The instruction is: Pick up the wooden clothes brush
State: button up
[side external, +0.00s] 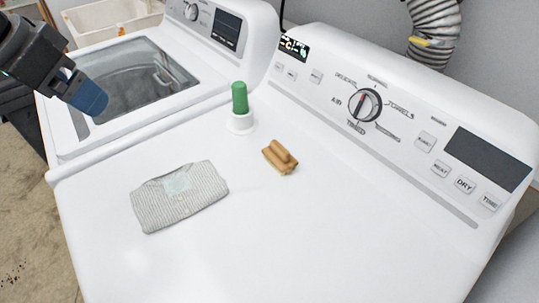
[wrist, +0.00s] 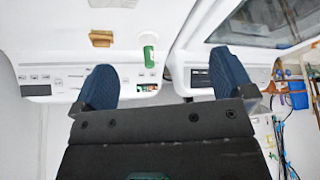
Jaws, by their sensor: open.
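The wooden clothes brush (side external: 280,157) is a small tan block with a raised handle. It lies on the white top of the dryer, in front of the control panel. It also shows in the wrist view near the top (wrist: 101,38). My gripper (side external: 90,95) is at the upper left in the side view, above the washer's edge, well apart from the brush. In the wrist view its two blue fingers (wrist: 165,85) are spread wide with nothing between them.
A green bottle with a white base (side external: 239,105) stands behind and left of the brush. A folded grey striped cloth (side external: 180,210) lies to the left front. The dryer panel with its knob (side external: 365,104) rises behind. The dryer top (side external: 330,240) is clear at front right.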

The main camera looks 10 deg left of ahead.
jog(key=w+d+f+m+g, duration=0.1)
jog(key=w+d+f, duration=0.15)
jog(key=d, duration=0.35)
jog(key=w+d+f+m, duration=0.1)
jog(key=w+d+m, duration=0.1)
jog(key=w+d, duration=0.35)
jog(key=m+h, duration=0.1)
jog(key=m, duration=0.1)
send_near(276, 151)
jog(key=shift+g, duration=0.3)
jog(key=x, duration=0.5)
jog(key=shift+f, duration=0.2)
jog(key=shift+w+x, duration=0.15)
jog(key=shift+x, duration=1.35)
jog(key=shift+w+x, duration=0.1)
jog(key=shift+x, duration=1.4)
jog(key=shift+d+r, duration=0.1)
jog(key=c, duration=0.8)
jog(key=shift+r, duration=0.15)
